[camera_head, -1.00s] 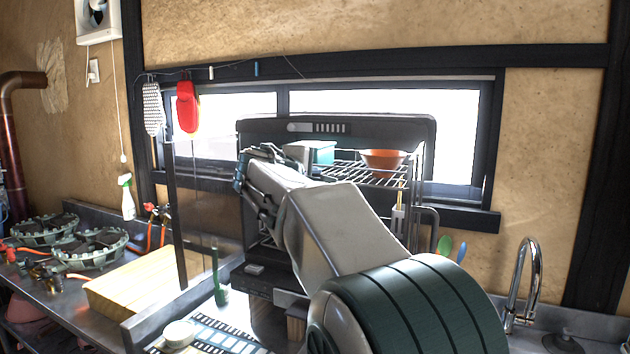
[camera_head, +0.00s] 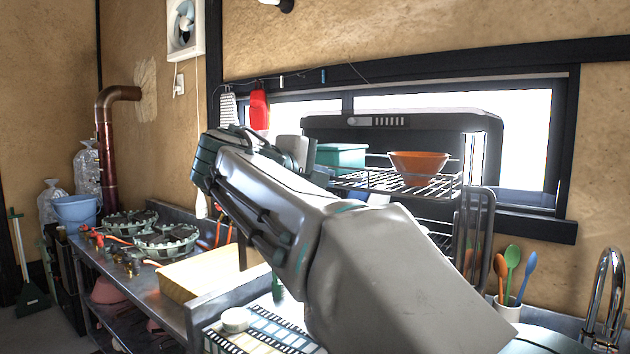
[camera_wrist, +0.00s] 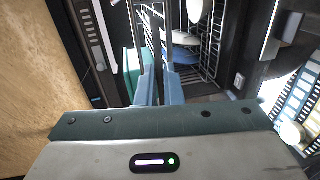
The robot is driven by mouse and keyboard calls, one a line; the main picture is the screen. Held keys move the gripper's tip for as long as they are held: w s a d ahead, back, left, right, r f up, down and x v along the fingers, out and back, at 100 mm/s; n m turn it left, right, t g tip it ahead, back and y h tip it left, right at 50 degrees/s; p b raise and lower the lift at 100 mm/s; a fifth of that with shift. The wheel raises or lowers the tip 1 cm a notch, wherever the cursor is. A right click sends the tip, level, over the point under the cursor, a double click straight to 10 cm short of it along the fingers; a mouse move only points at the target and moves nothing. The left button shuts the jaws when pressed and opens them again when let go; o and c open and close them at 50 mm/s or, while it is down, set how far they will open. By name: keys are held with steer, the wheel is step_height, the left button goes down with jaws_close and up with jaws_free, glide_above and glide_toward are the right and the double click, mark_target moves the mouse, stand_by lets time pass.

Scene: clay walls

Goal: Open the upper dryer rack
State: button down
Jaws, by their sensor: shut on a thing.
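The dryer (camera_head: 455,115) stands against the window with its front open. Its upper rack (camera_head: 445,188) is a wire shelf that sticks out of the front. It bears an orange bowl (camera_head: 418,165) and a teal container (camera_head: 342,156). In the wrist view, my gripper (camera_wrist: 158,82) is shut on a wire part of the upper rack (camera_wrist: 148,35), with its two blue-grey fingers close together. The teal container shows just left of the fingers (camera_wrist: 131,72). In the head view, my arm hides the fingertips and part of the dryer.
Below the upper rack, the wrist view shows a lower wire rack with dishes (camera_wrist: 182,54). A cup of coloured spoons (camera_head: 508,305) and a faucet (camera_head: 606,290) stand right of the dryer.

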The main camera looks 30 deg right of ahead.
stand_by(0.3)
steer(key=c, duration=1.6)
jaws_free()
steer(key=shift+a, duration=0.1)
steer(key=v, duration=1.4)
steer(key=shift+f, duration=0.1)
steer(key=shift+w+p, duration=0.1)
steer(key=shift+p, duration=0.2)
